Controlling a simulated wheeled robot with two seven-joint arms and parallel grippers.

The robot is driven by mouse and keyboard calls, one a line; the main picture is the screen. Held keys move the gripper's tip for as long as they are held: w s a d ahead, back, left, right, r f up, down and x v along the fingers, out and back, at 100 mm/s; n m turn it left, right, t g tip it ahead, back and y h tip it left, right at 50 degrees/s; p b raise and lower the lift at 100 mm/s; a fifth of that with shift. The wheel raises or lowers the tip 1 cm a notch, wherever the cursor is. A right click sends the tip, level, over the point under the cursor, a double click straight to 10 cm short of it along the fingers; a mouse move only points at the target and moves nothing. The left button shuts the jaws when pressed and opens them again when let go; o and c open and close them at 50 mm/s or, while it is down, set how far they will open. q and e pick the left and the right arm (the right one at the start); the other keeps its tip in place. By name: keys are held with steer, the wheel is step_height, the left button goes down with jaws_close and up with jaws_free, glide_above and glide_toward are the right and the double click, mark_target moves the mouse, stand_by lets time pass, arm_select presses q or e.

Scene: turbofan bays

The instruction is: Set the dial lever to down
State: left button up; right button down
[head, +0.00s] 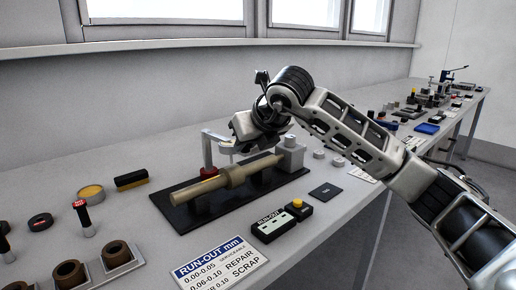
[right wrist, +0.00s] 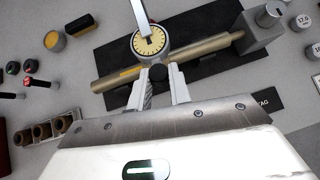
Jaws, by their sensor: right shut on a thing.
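The dial gauge (right wrist: 150,40) shows in the right wrist view as a round cream face with a metal rim, above a tan shaft (right wrist: 195,51). A black knob (right wrist: 158,72), which looks like the end of the dial lever, sits just below the dial. My right gripper (right wrist: 161,80) is shut on this knob, one finger on each side. In the head view my right gripper (head: 226,147) is over the shaft (head: 225,181), and it and the arm hide the dial's face and the lever. My left gripper is not in view.
The shaft lies on a black base plate (head: 185,216) with a grey end block (head: 290,155). A pale upright post (head: 207,150) stands behind. Ring parts stand at front left.

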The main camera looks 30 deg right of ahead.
steer(key=shift+s+f, duration=0.2)
steer(key=shift+f, duration=0.65)
steer(key=c, duration=1.3)
jaws_free()
steer(key=shift+r, duration=0.1)
steer(key=shift+s+d+r, duration=0.1)
steer(key=shift+s+r, duration=0.2)
steer(key=shift+r, duration=0.2)
steer(key=v, duration=1.4)
steer(key=shift+s+r, duration=0.25)
steer(key=shift+r, duration=0.05)
